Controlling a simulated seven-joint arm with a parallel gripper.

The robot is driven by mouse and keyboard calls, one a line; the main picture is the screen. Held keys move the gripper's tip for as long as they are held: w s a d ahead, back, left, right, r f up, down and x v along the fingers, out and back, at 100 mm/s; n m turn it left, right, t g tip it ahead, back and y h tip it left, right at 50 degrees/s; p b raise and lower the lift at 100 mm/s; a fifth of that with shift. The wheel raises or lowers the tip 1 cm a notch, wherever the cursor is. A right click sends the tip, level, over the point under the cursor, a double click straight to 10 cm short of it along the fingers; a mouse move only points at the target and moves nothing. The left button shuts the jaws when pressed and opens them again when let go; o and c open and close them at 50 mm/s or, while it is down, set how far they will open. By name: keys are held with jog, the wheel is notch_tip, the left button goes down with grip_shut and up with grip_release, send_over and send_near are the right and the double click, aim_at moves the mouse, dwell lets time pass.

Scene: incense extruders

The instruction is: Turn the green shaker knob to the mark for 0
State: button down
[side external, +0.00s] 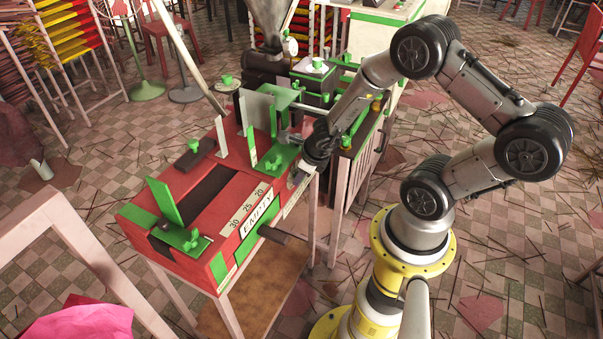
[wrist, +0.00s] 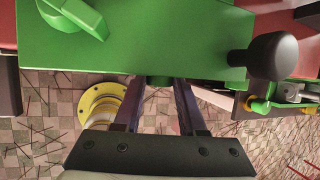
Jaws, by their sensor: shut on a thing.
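My gripper (side external: 299,172) is at the front right end of the red machine (side external: 205,205). In the wrist view my gripper (wrist: 159,84) has its two fingers on either side of a small dark green piece (wrist: 159,79) under the edge of a green plate (wrist: 150,45). This piece looks like the shaker knob, but the fingers and plate hide most of it. A pale scale strip (side external: 246,207) on the front top edge shows 30, 25 and 20. I cannot see the mark for 0 or which way the knob points.
Another green knob (wrist: 75,14) stands on the plate, and a black ball knob (wrist: 273,56) is at its right. A dark handle (side external: 273,235) sticks out below the EMPTY label (side external: 258,217). Green upright plates (side external: 163,200) stand on the machine. Floor space in front is open.

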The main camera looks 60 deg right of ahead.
dwell(0.4)
jog(key=shift+c, duration=2.3)
grip_release()
jog(key=shift+r, duration=0.1)
jog(key=v, duration=1.3)
jog(key=shift+r, duration=0.3)
jog(key=shift+s+a, duration=0.15)
